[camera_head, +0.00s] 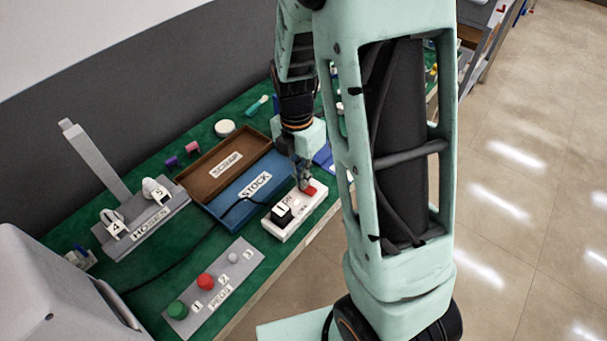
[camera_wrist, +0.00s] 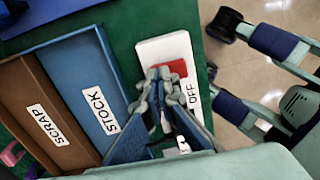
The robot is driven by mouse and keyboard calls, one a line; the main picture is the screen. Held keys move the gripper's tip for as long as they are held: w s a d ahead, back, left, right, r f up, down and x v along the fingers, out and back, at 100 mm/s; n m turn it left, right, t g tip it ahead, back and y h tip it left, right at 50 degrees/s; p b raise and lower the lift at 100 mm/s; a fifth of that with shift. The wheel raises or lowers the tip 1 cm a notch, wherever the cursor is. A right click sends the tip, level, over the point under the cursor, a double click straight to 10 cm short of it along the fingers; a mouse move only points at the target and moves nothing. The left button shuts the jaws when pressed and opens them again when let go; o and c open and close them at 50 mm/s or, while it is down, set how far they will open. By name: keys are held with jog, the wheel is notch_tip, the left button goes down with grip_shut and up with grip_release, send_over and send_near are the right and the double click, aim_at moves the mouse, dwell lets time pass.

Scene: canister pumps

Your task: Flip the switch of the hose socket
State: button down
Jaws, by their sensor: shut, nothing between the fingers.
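A white socket strip (camera_head: 309,210) lies near the table's front edge, with a black plug (camera_head: 282,215) and its cable at the near end. Its red switch (camera_head: 311,191) is at the far end and also shows in the wrist view (camera_wrist: 178,66). An "OFF" label (camera_wrist: 193,95) is beside the switch; which way the switch is tilted I cannot tell. My gripper (camera_head: 304,184) is shut and empty, pointing down at the switch. In the wrist view its fingertips (camera_wrist: 166,73) overlap the red switch and hide part of it; contact is not clear.
A blue STOCK tray (camera_head: 212,207) and a brown SCRAP tray (camera_head: 186,181) lie left of the strip. A grey HOSES stand (camera_head: 130,240) is farther left. A PEGS plate (camera_head: 242,274) with colored pegs is in front. The floor right of the table is clear.

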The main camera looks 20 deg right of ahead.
jog(key=shift+s+d, duration=0.1)
jog(key=shift+s, duration=0.05)
jog(key=shift+s+d+r, duration=0.25)
jog(key=shift+s+d, duration=0.1)
jog(key=shift+s, duration=0.15)
dwell(0.3)
